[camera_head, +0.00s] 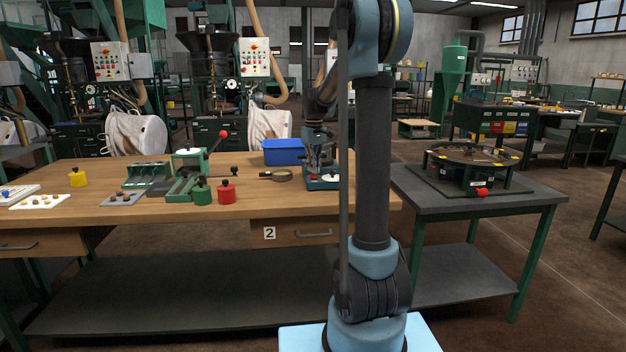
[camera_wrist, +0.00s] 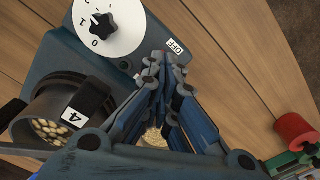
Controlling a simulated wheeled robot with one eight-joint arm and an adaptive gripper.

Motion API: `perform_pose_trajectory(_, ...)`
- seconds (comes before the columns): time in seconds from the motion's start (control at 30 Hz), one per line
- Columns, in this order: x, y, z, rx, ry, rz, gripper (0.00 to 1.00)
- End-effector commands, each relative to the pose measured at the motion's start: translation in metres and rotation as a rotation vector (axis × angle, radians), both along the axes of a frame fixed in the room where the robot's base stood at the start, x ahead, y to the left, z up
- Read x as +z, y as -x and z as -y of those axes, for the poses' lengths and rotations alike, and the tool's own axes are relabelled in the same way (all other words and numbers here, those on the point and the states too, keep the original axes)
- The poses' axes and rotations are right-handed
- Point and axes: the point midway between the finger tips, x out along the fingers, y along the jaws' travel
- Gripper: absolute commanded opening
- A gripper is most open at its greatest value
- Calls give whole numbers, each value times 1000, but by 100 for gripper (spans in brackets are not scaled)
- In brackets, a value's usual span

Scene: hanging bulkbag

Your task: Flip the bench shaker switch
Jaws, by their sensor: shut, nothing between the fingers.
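The bench shaker (camera_head: 324,183) stands on the wooden bench, partly behind my arm in the head view. In the wrist view its blue-grey body (camera_wrist: 62,50) carries a white dial (camera_wrist: 108,28) with a black star knob and a white OFF label (camera_wrist: 177,46). My gripper (camera_wrist: 165,70) is shut and empty, its fingertips just below the OFF label in the picture. I cannot tell whether they touch the shaker. The switch itself is not clearly visible and may be hidden by the fingers. In the head view my gripper (camera_head: 318,140) is over the shaker.
A dark cylinder labelled 4 (camera_wrist: 62,112) with pale grains sits left of my fingers. A red weight (camera_wrist: 296,130) stands at right. A blue bin (camera_head: 284,152), a magnifier (camera_head: 283,175) and red and green weights share the bench. A side table (camera_head: 462,200) holds a round turntable.

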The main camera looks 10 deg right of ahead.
Motion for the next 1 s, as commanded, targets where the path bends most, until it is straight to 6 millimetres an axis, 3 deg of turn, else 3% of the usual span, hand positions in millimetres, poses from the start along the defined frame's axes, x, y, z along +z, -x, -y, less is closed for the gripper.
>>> perform_pose_trajectory(0.7, 46, 0, 0, 0, 0, 0, 0)
perform_pose_trajectory(1.0, 51, 0, 0, 0, 0, 0, 0)
